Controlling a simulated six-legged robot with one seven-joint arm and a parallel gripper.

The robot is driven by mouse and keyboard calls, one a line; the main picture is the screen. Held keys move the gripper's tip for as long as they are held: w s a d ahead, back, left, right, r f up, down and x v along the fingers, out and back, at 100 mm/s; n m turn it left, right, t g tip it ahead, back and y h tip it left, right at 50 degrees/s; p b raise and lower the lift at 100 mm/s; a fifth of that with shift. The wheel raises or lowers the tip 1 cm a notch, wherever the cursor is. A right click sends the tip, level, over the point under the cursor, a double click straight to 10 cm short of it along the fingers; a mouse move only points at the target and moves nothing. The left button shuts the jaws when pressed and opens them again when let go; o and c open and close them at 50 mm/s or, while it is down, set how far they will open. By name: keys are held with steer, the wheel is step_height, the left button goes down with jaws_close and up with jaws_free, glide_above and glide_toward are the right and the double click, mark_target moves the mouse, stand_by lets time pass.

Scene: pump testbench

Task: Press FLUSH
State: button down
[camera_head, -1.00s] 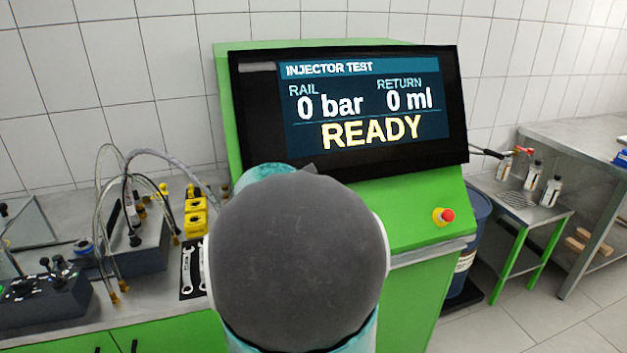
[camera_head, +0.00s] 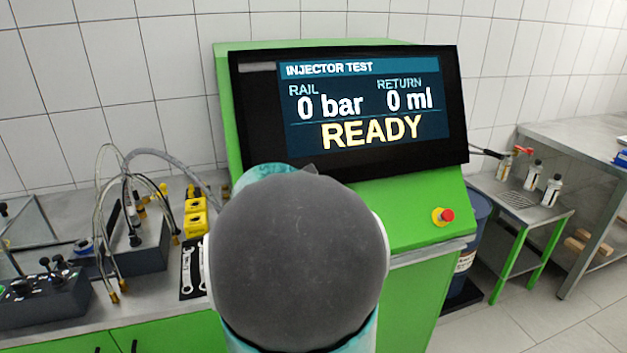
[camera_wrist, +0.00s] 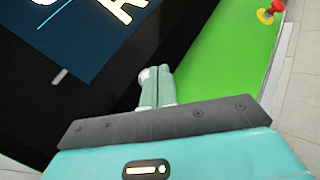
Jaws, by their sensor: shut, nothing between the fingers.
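The green test bench (camera_head: 425,200) carries a black-framed screen (camera_head: 360,105) that reads INJECTOR TEST, RAIL 0 bar, RETURN 0 ml and READY. No button labelled FLUSH can be read in either view; my arm covers the left part of the sloped panel in the head view. A red button on a yellow base (camera_head: 443,216) sits at the panel's right; it also shows in the wrist view (camera_wrist: 271,11). My gripper (camera_wrist: 155,76) is shut and empty, its fingertips over the border of the black screen frame and green panel. A small pale round shape shows beside the fingertips; I cannot tell what it is.
A bench at the left holds hoses (camera_head: 110,230), yellow parts (camera_head: 195,217) and wrenches (camera_head: 187,270). A blue drum (camera_head: 470,245) stands right of the test bench. A small green-legged table (camera_head: 520,205) with bottles is further right.

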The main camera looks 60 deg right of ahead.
steer(key=shift+w, duration=0.1)
steer(key=shift+w+d+f, duration=0.15)
steer(key=shift+w+d, duration=0.05)
steer(key=shift+d, duration=0.1)
steer(key=shift+w+d+f, duration=0.25)
steer(key=shift+w+d, duration=0.05)
stand_by(0.9)
stand_by(0.3)
steer(key=shift+s+a+r, duration=0.35)
steer(key=shift+s+a, duration=0.2)
steer(key=shift+a, duration=0.05)
steer(key=s+a+r, duration=0.2)
steer(key=s+a, duration=0.1)
steer(key=shift+s+a+r, duration=0.1)
stand_by(0.5)
stand_by(0.8)
